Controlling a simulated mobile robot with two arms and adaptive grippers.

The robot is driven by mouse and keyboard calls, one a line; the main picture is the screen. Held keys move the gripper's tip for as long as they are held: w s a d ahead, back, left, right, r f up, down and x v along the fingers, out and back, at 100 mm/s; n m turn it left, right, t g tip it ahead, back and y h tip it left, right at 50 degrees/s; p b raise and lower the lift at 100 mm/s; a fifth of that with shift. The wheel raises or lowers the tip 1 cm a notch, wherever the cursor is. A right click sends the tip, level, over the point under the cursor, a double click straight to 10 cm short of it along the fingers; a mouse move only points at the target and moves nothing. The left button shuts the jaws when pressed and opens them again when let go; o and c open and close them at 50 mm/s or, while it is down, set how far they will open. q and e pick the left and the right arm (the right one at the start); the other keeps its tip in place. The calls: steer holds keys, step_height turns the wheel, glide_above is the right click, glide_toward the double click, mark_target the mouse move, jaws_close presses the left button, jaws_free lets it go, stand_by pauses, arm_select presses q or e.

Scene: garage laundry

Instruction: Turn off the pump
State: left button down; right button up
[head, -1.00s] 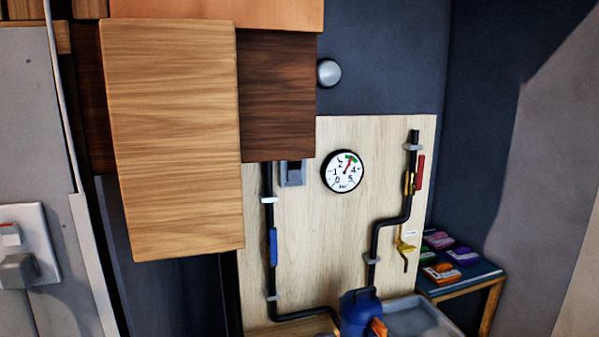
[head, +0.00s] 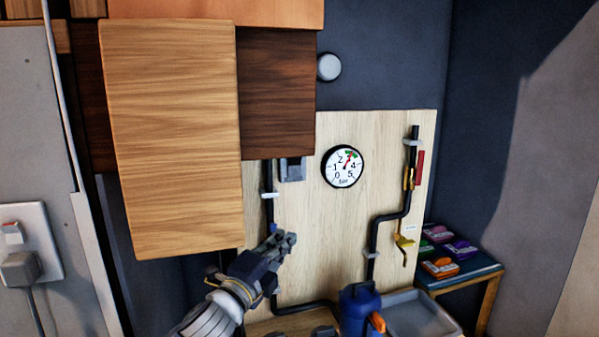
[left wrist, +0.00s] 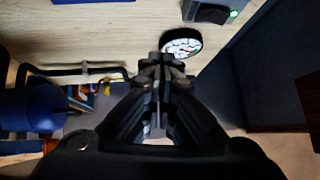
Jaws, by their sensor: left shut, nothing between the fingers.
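A blue pump-like body (head: 360,308) with an orange part stands at the foot of the pipe board; it also shows in the left wrist view (left wrist: 35,108). A dark grey switch-like box (head: 292,169) is on the board, left of the round gauge (head: 342,167). In the left wrist view the box (left wrist: 206,13) shows a small green light. My left gripper (head: 288,240) is shut and empty, in front of the left pipe and below the box. It covers most of the blue valve handle. My right gripper is out of view.
A wooden cabinet door (head: 172,140) hangs left of the board, close to my left arm. A red handle (head: 420,170) and yellow lever (head: 404,248) are on the right pipe. A socket plate (head: 30,245) with a plug is at far left. A grey tray (head: 425,318) sits below.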

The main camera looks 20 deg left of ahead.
arm_select(q)
step_height(320, 180, up, 7)
steer(key=m+t+h, duration=0.1)
steer(key=m+h, duration=0.1)
steer(key=m, duration=0.1)
steer(key=shift+w+a+r+m, duration=0.15)
steer(key=shift+w+m, duration=0.25)
steer(key=shift+w, duration=0.05)
steer(key=p, duration=0.5)
glide_toward(300, 171)
steer(key=w+d+r, duration=0.1)
steer(key=w+d, duration=0.1)
steer(key=w+d+r, duration=0.2)
steer(key=shift+w+r, duration=0.25)
steer(key=shift+r, duration=0.05)
steer(key=shift+w+a+r, duration=0.1)
steer(key=shift+w+a, duration=0.2)
steer(key=shift+w, duration=0.1)
